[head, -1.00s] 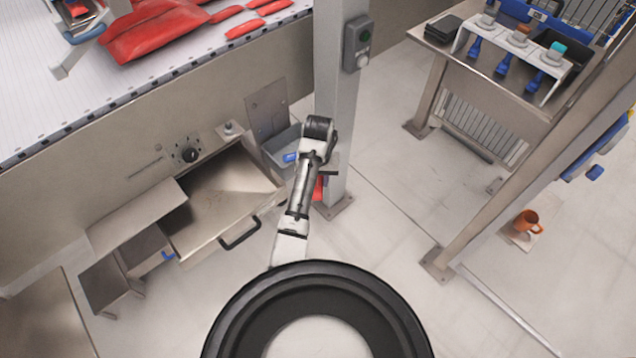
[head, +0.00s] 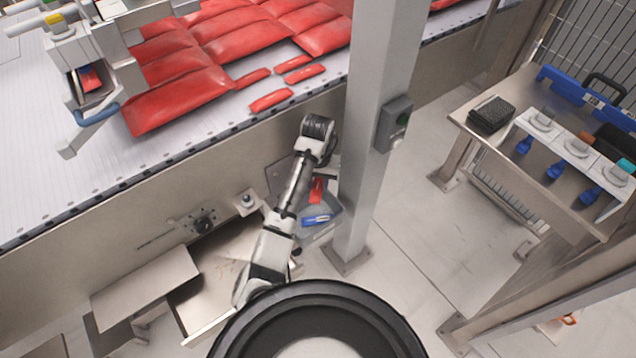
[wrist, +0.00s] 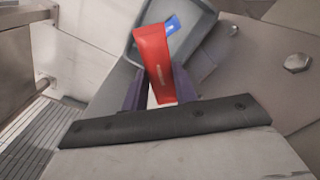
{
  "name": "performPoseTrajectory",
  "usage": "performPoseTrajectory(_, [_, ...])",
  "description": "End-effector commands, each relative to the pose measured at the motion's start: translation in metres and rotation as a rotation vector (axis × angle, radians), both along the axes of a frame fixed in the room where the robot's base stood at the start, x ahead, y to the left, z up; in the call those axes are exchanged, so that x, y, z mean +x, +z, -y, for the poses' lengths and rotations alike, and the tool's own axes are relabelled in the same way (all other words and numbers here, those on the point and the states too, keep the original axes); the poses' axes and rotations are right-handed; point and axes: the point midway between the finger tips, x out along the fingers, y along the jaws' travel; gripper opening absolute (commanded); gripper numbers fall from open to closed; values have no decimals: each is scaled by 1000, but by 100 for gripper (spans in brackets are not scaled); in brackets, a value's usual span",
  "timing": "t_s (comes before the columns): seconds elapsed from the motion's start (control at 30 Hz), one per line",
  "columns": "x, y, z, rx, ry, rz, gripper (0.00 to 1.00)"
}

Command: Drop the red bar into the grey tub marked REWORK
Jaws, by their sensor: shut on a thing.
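The red bar (wrist: 152,60) is held between the two dark fingers of my gripper (wrist: 159,84), its far end sticking out beyond them. The bar also shows in the head view (head: 317,190), beside my wrist. A grey tub (wrist: 208,25) lies behind the bar in the wrist view. In the head view, the tub (head: 334,212) is low beside the post, and the bar appears over it. A blue thing (wrist: 172,24) shows inside the tub, partly hidden by the bar. I cannot read any marking on the tub.
A grey post (head: 372,130) with a switch box (head: 393,123) stands close right of my arm. The conveyor (head: 60,190) with red packs (head: 185,95) runs along the back left. An open metal drawer (head: 215,285) is at lower left. A bench (head: 530,175) stands at right.

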Motion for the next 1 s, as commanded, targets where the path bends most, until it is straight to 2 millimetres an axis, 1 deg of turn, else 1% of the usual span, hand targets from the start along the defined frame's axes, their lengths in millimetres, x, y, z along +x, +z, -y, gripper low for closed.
performPoseTrajectory(0.17, [0, -16, 0, 1, 0, 0, 6])
performPoseTrajectory(0.4, [0, -43, -1, 2, 1, 1, 6])
performPoseTrajectory(0.53, [0, -55, -1, 1, 0, 1, 6])
performPoseTrajectory(0.67, [0, -59, 0, 1, 0, 1, 6])
performPoseTrajectory(0.93, [0, -58, 0, 1, 1, 1, 6])
performPoseTrajectory(0.97, [0, -58, 0, 1, 1, 1, 32])
performPoseTrajectory(1.0, [0, -58, 0, 1, 1, 1, 37])
